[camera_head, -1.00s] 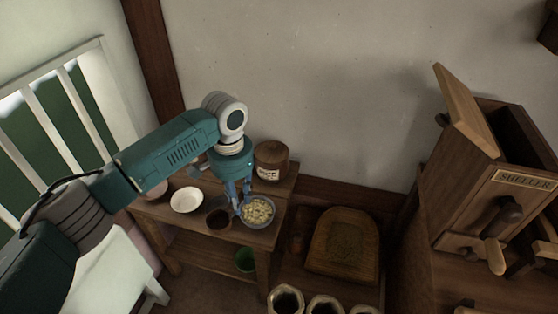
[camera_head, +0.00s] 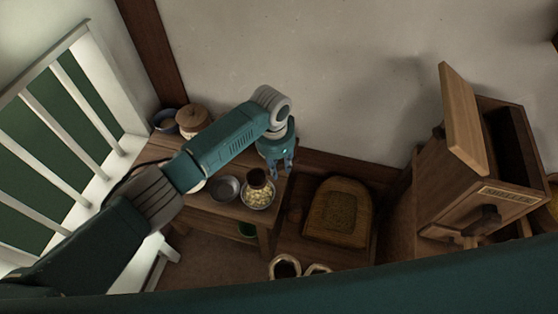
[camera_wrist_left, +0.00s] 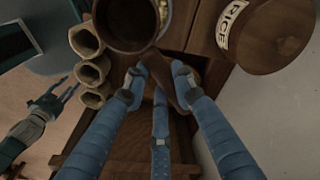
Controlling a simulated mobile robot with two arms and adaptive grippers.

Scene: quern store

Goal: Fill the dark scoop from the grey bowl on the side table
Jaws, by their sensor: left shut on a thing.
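The grey bowl (camera_head: 257,209) stands near the right end of the side table (camera_head: 228,211) and holds pale pieces. The dark scoop (camera_head: 257,179) is over its back part; I cannot tell whether they touch. My left gripper (camera_head: 281,171) is just right of the scoop. In the left wrist view, the left gripper (camera_wrist_left: 158,72) is shut on the scoop's brown handle. The scoop's dark round cup (camera_wrist_left: 128,22) lies beyond the fingertips, and its visible inside looks dark. My right gripper (camera_wrist_left: 62,93) shows at the left of that view, fingers apart and empty.
A rice jar (camera_wrist_left: 268,32) stands close right of the left gripper. A dark grey bowl (camera_head: 226,188) is left of the scoop. A lidded jar (camera_head: 193,119) and bowl (camera_head: 165,121) are at the back left. Open sacks (camera_head: 285,266) stand in front, the sheller (camera_head: 478,190) at right.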

